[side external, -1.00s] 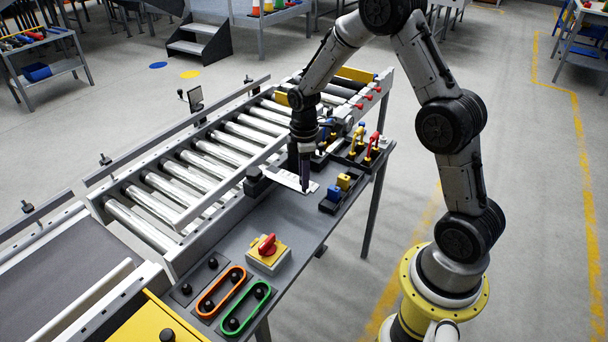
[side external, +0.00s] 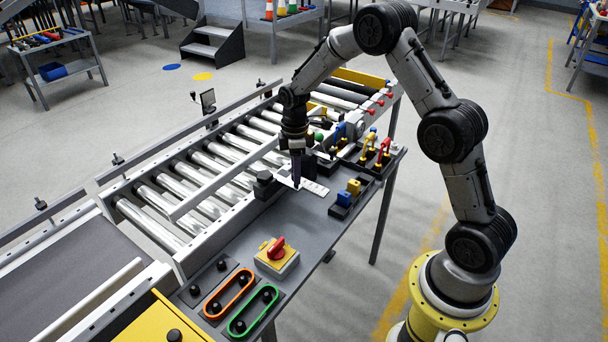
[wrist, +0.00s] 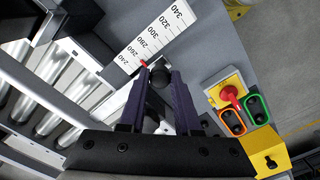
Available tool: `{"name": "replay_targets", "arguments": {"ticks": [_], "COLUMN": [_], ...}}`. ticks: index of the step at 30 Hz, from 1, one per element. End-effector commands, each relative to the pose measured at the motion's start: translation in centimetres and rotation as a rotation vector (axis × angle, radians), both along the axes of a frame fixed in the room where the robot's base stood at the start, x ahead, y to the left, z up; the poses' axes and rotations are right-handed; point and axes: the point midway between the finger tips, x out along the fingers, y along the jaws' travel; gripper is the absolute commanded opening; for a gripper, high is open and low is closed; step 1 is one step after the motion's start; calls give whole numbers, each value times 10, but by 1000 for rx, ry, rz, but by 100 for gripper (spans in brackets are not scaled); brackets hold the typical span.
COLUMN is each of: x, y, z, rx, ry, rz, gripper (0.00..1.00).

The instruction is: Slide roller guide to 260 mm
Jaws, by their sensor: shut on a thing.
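The roller guide (side external: 225,180) is a long grey rail lying over the shiny rollers. A white scale plate (side external: 317,188) lies on the grey bench beside the rollers. In the wrist view the scale (wrist: 160,32) reads from 240 to 340, and a red pointer (wrist: 145,63) stands close to the 260 mark. My gripper (side external: 297,184) reaches down at the scale. In the wrist view its purple fingers (wrist: 161,77) are shut around a round black knob (wrist: 160,76). The link between knob and guide is mostly hidden.
A yellow box with a red rotary switch (side external: 277,252) and orange and green framed button panels (side external: 228,294) sit towards the front. Blue and yellow blocks (side external: 348,193) stand right of the scale. Red and yellow handled fittings (side external: 376,146) stand behind. The bench centre is clear.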

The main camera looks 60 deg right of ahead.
Motion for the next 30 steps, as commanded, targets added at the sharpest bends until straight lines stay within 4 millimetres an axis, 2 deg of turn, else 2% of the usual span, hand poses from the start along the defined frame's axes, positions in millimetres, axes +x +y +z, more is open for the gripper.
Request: {"name": "replay_targets", "arguments": {"ticks": [8, 9, 13, 23, 26, 30], "x": [2, 2, 2, 1, 1, 2], "y": [0, 0, 0, 0, 0, 0], "z": [2, 2, 1, 2, 8, 30], "rx": [-1, -1, -1, 0, -1, -1], "ry": [-6, -6, -5, -1, -4, -8], "rz": [0, -1, 0, 0, 0, 0], "gripper": [0, 37, 60, 62, 62, 62]}}
